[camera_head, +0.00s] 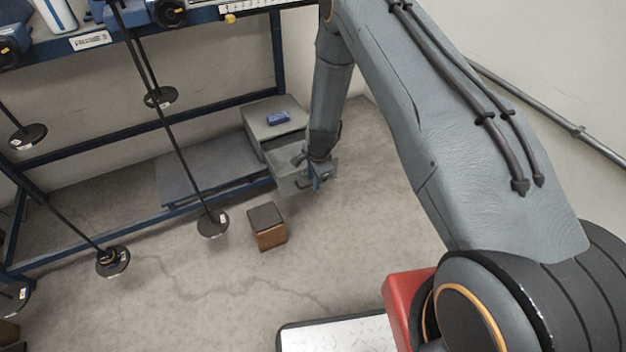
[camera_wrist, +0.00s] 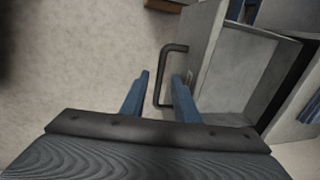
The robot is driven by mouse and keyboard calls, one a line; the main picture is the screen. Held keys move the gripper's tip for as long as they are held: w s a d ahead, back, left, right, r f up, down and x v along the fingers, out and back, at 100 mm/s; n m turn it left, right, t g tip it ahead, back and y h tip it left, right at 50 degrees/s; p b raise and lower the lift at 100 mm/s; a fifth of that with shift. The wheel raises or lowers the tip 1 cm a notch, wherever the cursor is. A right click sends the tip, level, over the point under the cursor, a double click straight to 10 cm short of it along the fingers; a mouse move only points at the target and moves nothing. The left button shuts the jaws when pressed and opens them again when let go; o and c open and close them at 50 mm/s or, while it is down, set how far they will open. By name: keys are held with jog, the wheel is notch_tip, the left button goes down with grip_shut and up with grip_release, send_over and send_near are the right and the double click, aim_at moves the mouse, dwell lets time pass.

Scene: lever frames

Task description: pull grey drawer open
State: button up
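The grey drawer (camera_head: 291,182) stands out from the front of a grey cabinet (camera_head: 262,116) on the floor. In the wrist view the drawer front (camera_wrist: 201,50) is upright, and the hollow inside (camera_wrist: 240,72) shows behind it. A dark U-shaped handle (camera_wrist: 172,48) sticks out from the front. My gripper (camera_wrist: 162,76) is at the handle with its blue fingers apart. The handle's bar lies between the fingers, and the right finger is between the bar and the drawer front. I see gaps beside the bar. In the head view my gripper (camera_head: 320,170) partly hides the drawer.
A brown box (camera_head: 268,236) stands on the floor in front. Black rods with round discs (camera_head: 212,223) hang at the left.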

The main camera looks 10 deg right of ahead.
notch_tip(320, 180, up, 8)
jog(key=s+p, duration=0.1)
jog(key=shift+s+d+f, duration=0.15)
jog(key=shift+s+d, duration=0.05)
dwell(0.6)
